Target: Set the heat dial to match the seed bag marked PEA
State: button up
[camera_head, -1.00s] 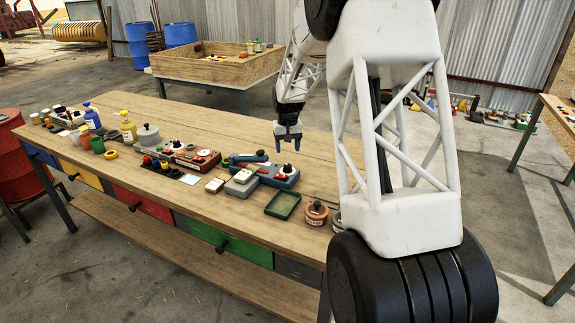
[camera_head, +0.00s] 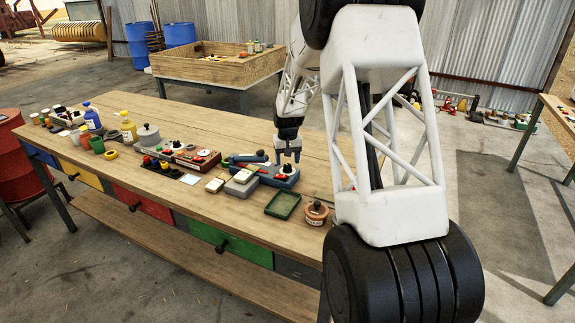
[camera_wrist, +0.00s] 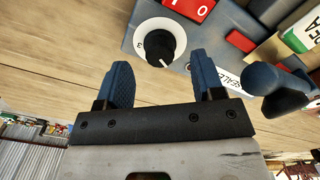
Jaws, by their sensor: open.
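The blue device (camera_head: 263,180) stands on the wooden bench in the head view. In the wrist view its heat dial (camera_wrist: 160,42) has a white disc, a black knob with a pale pointer line and a readable "3". A white label reading roughly "SEALE" lies partly hidden behind a finger. In the head view my gripper (camera_head: 288,156) is just above the dial.
A dark blue lever (camera_wrist: 275,85) lies near the right finger. A green tray (camera_head: 282,205) and a terracotta pot (camera_head: 316,212) stand to the right. Several jars and devices crowd the bench's left.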

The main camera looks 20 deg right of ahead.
jog(key=shift+f, duration=1.25)
jog(key=c, duration=0.9)
